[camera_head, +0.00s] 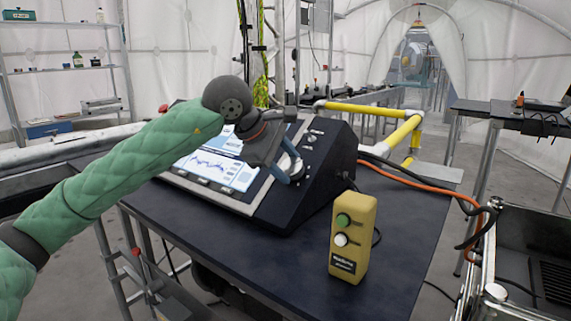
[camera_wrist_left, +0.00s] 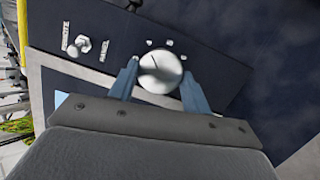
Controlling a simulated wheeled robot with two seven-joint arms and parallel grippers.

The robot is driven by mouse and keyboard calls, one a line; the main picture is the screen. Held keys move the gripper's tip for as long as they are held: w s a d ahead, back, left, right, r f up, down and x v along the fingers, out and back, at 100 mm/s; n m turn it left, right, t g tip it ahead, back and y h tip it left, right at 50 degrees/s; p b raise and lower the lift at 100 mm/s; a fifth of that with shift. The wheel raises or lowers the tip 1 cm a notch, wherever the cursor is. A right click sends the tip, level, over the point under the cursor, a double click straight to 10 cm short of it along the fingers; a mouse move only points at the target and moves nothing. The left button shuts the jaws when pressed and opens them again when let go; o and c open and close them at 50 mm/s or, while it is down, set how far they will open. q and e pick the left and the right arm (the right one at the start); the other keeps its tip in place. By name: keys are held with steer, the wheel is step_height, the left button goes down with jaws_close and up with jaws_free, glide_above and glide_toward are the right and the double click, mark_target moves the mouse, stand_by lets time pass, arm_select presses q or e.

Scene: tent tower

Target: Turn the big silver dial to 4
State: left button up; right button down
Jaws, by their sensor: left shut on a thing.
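The big silver dial (camera_wrist_left: 160,74) is on the dark sloped face of a control console (camera_head: 318,172). In the left wrist view it sits between the two blue fingers of my left gripper (camera_wrist_left: 158,88), which is shut on it. A thin dark line on the dial points up and slightly left. Small pale marks lie around its upper edge, too small to read. In the head view my left gripper (camera_head: 286,172) reaches down onto the console's right side, and its fingers mostly hide the dial. My right gripper is not in view.
A small silver toggle switch (camera_wrist_left: 84,45) sits beside the dial on the panel. The console's screen (camera_head: 222,166) is left of the gripper. A yellow box (camera_head: 353,240) with a green and a white button stands on the dark table (camera_head: 405,230). Cables run behind it.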

arm_select(q)
steer(key=o, duration=1)
steer(key=shift+v, duration=3.9)
steer(key=shift+a, duration=0.1)
